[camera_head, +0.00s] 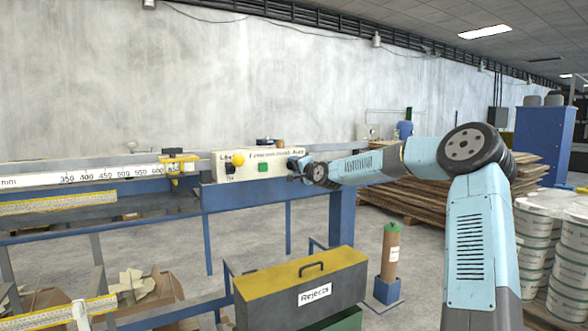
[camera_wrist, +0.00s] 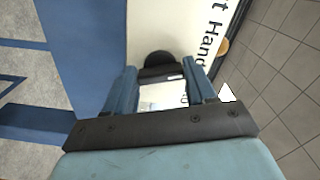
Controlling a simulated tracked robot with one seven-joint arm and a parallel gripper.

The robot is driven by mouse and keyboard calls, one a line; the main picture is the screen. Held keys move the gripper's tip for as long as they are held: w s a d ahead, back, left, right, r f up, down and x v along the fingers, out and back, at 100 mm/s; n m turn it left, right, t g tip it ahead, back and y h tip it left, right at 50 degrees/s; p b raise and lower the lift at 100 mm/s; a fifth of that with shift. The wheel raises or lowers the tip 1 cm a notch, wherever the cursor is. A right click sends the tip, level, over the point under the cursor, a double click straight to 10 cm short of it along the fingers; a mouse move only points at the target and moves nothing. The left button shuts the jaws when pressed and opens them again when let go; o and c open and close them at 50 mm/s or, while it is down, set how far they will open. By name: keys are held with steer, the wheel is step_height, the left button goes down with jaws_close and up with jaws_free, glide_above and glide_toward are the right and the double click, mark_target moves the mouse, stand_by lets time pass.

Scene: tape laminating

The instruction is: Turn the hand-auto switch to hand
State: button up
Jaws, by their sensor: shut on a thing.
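The cream control panel (camera_head: 285,155) is mounted on the blue frame at the middle of the head view. Lettering along its top seems to end in "Hand Auto". In the wrist view the panel (camera_wrist: 145,28) shows close up, with "Hand" printed sideways. A black, rounded switch knob (camera_wrist: 158,58) is at the tips of my gripper (camera_wrist: 160,76), whose two blue fingers are closed on it. In the head view my gripper (camera_head: 299,167) is at the panel's right end and hides the knob there. The knob's pointing direction is not clear.
The panel also bears a yellow button (camera_head: 238,159) and a green button (camera_head: 263,167). A ruler rail (camera_head: 100,174) runs left of it. Below stands a yellow-topped rejects box (camera_head: 300,285). Stacked boards (camera_head: 425,195) and white rolls (camera_head: 537,235) are at right.

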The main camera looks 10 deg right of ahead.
steer(key=shift+f+n, duration=0.25)
steer(key=shift+n, duration=0.45)
steer(key=shift+f+n, duration=0.2)
steer(key=shift+n, duration=0.5)
steer(key=o, duration=0.7)
steer(key=shift+d, duration=0.1)
steer(key=o, duration=0.3)
steer(key=shift+r, duration=0.15)
steer(key=shift+o, duration=0.2)
steer(key=shift+r, duration=0.1)
steer(key=v, duration=1.3)
steer(key=shift+s, duration=0.3)
